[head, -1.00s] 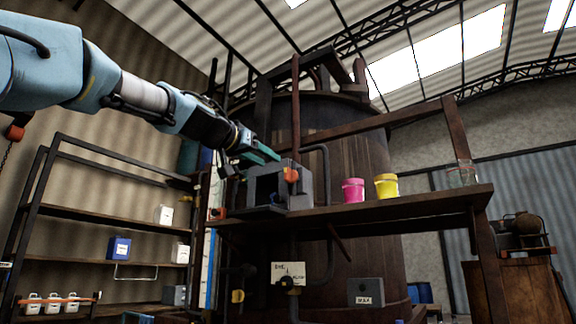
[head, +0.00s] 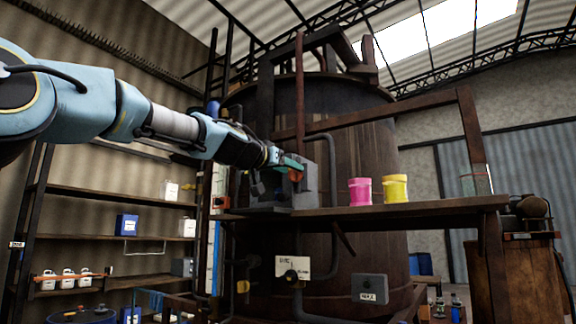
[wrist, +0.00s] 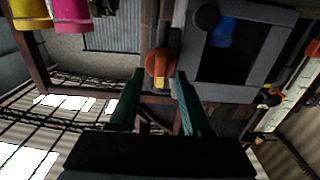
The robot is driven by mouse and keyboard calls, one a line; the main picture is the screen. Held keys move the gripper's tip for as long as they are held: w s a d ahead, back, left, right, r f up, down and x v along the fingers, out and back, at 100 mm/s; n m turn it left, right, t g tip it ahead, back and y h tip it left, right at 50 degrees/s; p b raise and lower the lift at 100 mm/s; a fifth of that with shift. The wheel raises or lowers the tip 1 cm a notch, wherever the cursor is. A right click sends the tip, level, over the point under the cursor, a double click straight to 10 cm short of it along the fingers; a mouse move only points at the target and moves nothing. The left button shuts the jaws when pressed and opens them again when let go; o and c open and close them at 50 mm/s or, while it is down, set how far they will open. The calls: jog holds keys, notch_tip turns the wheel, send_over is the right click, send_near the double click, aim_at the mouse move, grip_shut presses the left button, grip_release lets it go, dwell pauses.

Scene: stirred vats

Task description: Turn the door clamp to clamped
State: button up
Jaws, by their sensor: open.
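The orange door clamp (wrist: 158,62), a round knob with a yellow mark, sits on the front of a grey box beside its opening. In the head view the clamp (head: 295,175) is partly covered by my gripper. The grey box (head: 311,185) stands on the wooden shelf at the vat. In the wrist view the box (wrist: 270,45) shows a dark opening with something blue inside. My gripper (wrist: 159,78) is open, its two green fingers on either side of the clamp's near end. I cannot tell whether they touch it.
A pink bucket (head: 360,191) and a yellow bucket (head: 395,188) stand on the shelf (head: 430,212) to the right of the box, with a glass beaker (head: 476,181) at the far end. A dark pipe (head: 331,150) rises just behind the box. The large vat (head: 350,120) fills the back.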

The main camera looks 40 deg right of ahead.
jog(key=shift+c, duration=0.3)
grip_shut()
jog(key=shift+n, duration=0.3)
jog(key=shift+w+a+f+n+b, duration=0.15)
jog(key=shift+n+b, duration=0.3)
jog(key=shift+n, duration=2.4)
jog(key=shift+w+d+f+n+b, duration=0.15)
jog(key=shift+n+b, duration=0.35)
jog(key=shift+n, duration=2.4)
jog(key=shift+w+a+f+n+b, duration=0.2)
jog(key=shift+n+b, duration=0.25)
jog(key=shift+n, duration=2.4)
jog(key=shift+o, duration=0.3)
grip_release()
